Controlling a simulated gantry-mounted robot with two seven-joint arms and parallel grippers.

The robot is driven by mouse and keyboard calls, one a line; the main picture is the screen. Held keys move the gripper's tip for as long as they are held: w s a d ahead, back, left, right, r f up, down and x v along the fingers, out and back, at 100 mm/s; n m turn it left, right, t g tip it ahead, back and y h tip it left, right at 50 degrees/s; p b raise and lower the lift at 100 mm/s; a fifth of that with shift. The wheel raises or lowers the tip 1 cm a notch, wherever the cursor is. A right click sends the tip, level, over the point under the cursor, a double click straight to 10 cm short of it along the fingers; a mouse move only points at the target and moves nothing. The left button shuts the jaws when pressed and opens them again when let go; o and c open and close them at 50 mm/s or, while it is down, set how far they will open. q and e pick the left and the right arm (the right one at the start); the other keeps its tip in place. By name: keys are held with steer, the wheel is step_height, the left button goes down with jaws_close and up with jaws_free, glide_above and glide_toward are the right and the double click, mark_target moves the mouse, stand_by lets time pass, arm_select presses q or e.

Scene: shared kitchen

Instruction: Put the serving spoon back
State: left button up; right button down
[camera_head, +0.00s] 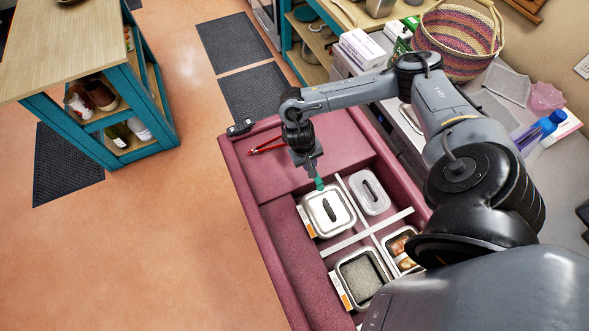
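My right arm reaches in from the right over a pink-red serving unit. Its gripper (315,176) points down at the back rim of a square metal container (319,217) with a pale lid and a dark elongated mark on it. A small green piece (320,184) shows at the fingertips. I cannot tell whether it is part of a spoon in the grip or lies behind the fingers. The finger gap is too small to see. No serving spoon is clearly identifiable. My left gripper is not in view.
Red tongs-like utensil (267,146) lies on the unit's flat back part. White dividers (351,241) separate a clear lidded container (369,192), a grey-filled container (361,277) and one with brownish food (399,246). A woven basket (458,42) stands on the right counter.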

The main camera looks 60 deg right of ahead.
steer(key=w+f, duration=0.1)
steer(key=f, duration=0.1)
steer(key=w+a+f, duration=0.1)
steer(key=f, duration=0.1)
steer(key=w+f, duration=0.2)
steer(key=shift+a+f+b, duration=0.15)
steer(key=shift+b, duration=0.2)
steer(key=shift+f, duration=0.15)
steer(key=shift+f, duration=0.1)
steer(key=shift+w+f, duration=0.1)
steer(key=shift+f, duration=0.45)
steer(key=c, duration=1)
jaws_free()
steer(key=shift+r, duration=0.1)
